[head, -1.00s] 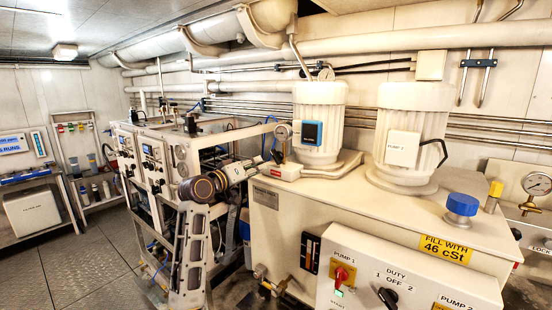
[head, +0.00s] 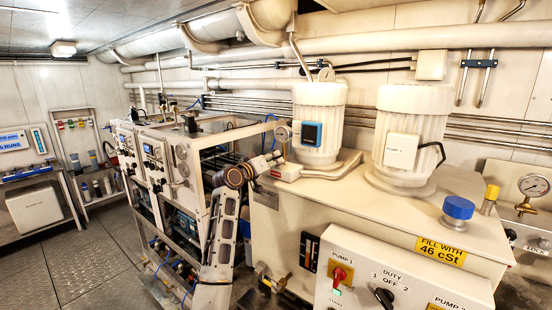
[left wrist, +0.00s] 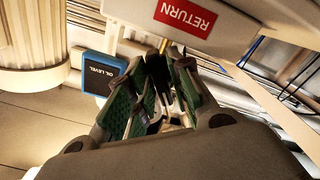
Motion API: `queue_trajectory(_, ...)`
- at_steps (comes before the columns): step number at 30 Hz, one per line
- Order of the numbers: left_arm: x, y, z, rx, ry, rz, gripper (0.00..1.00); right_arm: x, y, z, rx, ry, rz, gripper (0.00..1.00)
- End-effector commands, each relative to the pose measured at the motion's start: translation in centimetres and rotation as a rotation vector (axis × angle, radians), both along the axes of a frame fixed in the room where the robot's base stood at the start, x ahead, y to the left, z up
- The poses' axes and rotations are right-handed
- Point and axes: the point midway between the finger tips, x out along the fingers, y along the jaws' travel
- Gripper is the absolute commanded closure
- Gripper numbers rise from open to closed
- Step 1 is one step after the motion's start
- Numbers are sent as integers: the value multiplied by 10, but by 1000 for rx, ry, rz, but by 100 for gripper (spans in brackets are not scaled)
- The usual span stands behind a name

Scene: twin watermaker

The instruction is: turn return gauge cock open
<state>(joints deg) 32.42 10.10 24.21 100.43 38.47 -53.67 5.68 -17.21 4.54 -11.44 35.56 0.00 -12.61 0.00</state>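The return gauge (head: 283,133) stands on the tank top above a white block with a red label (head: 287,171). In the left wrist view the red RETURN label (left wrist: 185,18) shows upside down, with a small brass stem (left wrist: 163,45) just below it. My left gripper (head: 277,160) is right at the block, below the gauge. In the left wrist view its green-padded fingers (left wrist: 163,68) are close together just under the stem. Dark thin shapes show between them, but I cannot tell the cock's handle from finger parts. My right gripper is not in view.
The blue oil level box (left wrist: 101,73) is close beside the fingers. Two ribbed white pump motors (head: 318,120) stand on the tank top (head: 370,205). A blue cap (head: 458,208) sits farther right. Pipes (head: 420,38) run along the wall. A rack of panels (head: 150,160) stands left of my arm.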

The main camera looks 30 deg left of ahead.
Motion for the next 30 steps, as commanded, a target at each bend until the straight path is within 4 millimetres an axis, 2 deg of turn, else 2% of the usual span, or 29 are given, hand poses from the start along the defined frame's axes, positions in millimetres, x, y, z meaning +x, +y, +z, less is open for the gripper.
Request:
queue_trajectory(7,13,-1,1,0,0,0,79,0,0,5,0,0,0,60)
queue_trajectory(18,15,-1,0,1,-1,1,79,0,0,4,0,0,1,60)
queue_trajectory(24,15,-1,0,1,-1,1,100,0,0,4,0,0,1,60)
queue_trajectory(30,15,-1,0,3,-1,1,100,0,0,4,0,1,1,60)
